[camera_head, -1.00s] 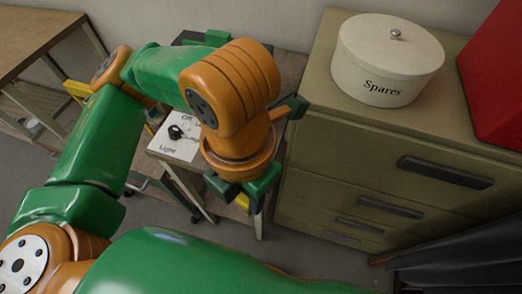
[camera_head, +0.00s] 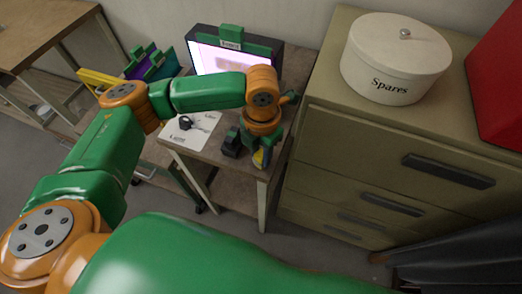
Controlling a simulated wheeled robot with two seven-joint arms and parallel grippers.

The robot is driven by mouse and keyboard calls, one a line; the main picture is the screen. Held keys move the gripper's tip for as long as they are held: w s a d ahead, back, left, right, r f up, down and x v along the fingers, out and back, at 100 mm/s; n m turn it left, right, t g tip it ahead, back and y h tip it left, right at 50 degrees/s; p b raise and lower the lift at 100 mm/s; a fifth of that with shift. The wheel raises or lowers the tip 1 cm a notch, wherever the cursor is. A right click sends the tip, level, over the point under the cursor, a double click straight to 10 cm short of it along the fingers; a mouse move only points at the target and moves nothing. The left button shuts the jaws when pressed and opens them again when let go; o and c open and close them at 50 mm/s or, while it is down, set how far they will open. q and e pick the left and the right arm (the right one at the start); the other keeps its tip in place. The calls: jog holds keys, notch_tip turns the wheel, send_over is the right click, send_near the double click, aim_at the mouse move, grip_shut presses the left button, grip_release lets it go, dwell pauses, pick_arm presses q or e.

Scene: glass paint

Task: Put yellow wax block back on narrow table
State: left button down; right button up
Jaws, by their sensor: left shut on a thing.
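My left gripper (camera_head: 249,148) is over the front right part of the narrow table (camera_head: 214,153) and points down. It is shut on the yellow wax block (camera_head: 261,158), which shows as a small yellow patch between and below the dark green fingers. Most of the block is hidden by the gripper. I cannot tell whether the block touches the tabletop. My right gripper is not in view.
A lit screen (camera_head: 220,58) stands at the table's back. A white sheet with a dark switch (camera_head: 187,123) lies left of the gripper. A cabinet (camera_head: 350,145) with a white "Spares" tin (camera_head: 395,62) rises close on the right.

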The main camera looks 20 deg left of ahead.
pick_arm(q)
jog(key=shift+f, duration=0.15)
jog(key=c, duration=0.6)
grip_release()
notch_tip(320, 180, up, 12)
jog(key=shift+w+r, duration=0.1)
jog(key=shift+r, duration=0.1)
